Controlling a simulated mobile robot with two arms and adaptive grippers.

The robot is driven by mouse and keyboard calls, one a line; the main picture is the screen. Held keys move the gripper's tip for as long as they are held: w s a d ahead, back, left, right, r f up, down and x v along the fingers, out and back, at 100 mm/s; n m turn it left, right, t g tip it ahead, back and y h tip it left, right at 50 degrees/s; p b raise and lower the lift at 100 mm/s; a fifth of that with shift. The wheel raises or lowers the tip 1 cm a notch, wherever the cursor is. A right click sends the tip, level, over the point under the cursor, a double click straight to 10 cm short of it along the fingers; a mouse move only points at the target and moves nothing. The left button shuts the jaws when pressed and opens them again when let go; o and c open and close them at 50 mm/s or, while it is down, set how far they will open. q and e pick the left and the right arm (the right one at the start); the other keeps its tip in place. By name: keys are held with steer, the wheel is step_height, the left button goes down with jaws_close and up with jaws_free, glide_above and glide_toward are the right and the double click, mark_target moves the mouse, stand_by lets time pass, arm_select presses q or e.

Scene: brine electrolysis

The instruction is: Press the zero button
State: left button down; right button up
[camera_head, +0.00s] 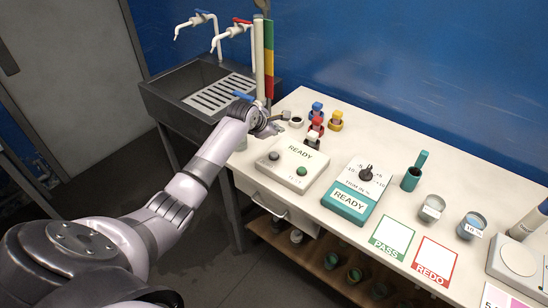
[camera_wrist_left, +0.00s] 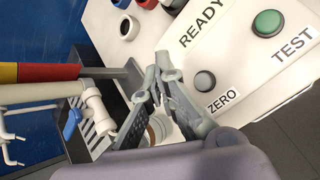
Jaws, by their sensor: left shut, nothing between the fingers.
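The tester is a white box (camera_head: 290,181) labelled READY, on the table in the head view. Its grey zero button (camera_head: 273,156) sits at the left of its top, beside the green TEST button (camera_head: 301,171). In the left wrist view the grey zero button (camera_wrist_left: 204,81) stands above a ZERO label, with the green TEST button (camera_wrist_left: 268,22) farther right. My left gripper (camera_head: 281,117) is shut and empty, beyond the tester's back left corner in the head view. In the wrist view its fingertips (camera_wrist_left: 166,68) are left of the zero button, apart from it. My right gripper is out of view.
Small red, blue and yellow-capped containers (camera_head: 317,124) stand behind the tester. A teal READY device (camera_head: 351,205) stands to its right, then a green cup (camera_head: 413,172) and PASS (camera_head: 393,236) and REDO (camera_head: 434,259) cards. A dark sink (camera_head: 190,78) adjoins the table's left end.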

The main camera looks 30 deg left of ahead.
arm_select(q)
steer(key=b, duration=0.6)
glide_above(276, 155)
step_height(276, 155, down, 6)
steer(key=shift+s+r, duration=0.1)
steer(key=shift+r, duration=0.15)
steer(key=shift+f, duration=0.9)
steer(key=shift+f, duration=0.1)
steer(key=shift+f+p, duration=0.3)
steer(key=shift+f, duration=0.65)
stand_by(0.8)
